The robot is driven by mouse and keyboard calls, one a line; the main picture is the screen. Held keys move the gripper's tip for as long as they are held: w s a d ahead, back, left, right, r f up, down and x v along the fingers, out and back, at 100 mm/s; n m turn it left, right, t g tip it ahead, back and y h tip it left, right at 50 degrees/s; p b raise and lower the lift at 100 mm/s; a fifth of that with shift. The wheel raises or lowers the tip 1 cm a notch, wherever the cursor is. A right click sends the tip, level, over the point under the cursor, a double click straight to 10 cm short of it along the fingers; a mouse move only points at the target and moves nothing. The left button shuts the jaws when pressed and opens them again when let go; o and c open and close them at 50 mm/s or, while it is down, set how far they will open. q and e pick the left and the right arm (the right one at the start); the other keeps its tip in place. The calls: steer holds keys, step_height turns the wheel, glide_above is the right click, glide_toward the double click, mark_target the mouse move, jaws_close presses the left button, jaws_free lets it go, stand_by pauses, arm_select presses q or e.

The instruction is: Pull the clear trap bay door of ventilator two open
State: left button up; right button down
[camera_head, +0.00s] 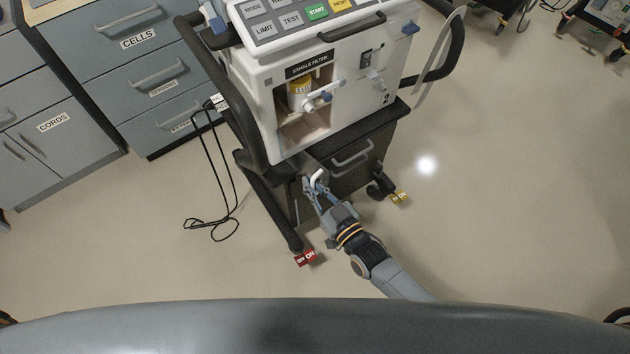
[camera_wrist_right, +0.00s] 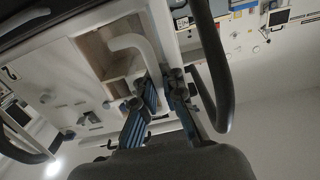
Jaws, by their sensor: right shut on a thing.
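Ventilator two (camera_head: 350,115) is a white unit marked "2" on a dark cart. Its trap bay (camera_head: 290,119), under the "EXHALE FILTER" label, shows a pale wood-coloured inside and a yellow-and-white canister (camera_head: 299,91). My right gripper (camera_head: 316,186) is below and in front of the bay, shut on a white bent handle (camera_head: 317,177). The handle also shows in the wrist view (camera_wrist_right: 130,42), running between the fingers (camera_wrist_right: 163,88). The clear door panel itself is too faint to make out, so I cannot tell how far it stands open. My left gripper is out of view.
A black side rail (camera_wrist_right: 217,75) passes close beside the fingers in the wrist view. Grey drawers (camera_head: 130,70) stand at the left. A black cable (camera_head: 222,180) hangs to the floor. The floor (camera_head: 500,190) at the right is clear.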

steer(key=s+a, duration=0.2)
steer(key=a, duration=0.1)
steer(key=shift+a+m+h, duration=0.1)
steer(key=shift+m+h, duration=0.2)
steer(key=shift+h, duration=0.1)
steer(key=c, duration=1.7)
jaws_free()
steer(key=shift+c, duration=0.2)
steer(key=v, duration=1.2)
steer(key=shift+f, duration=0.2)
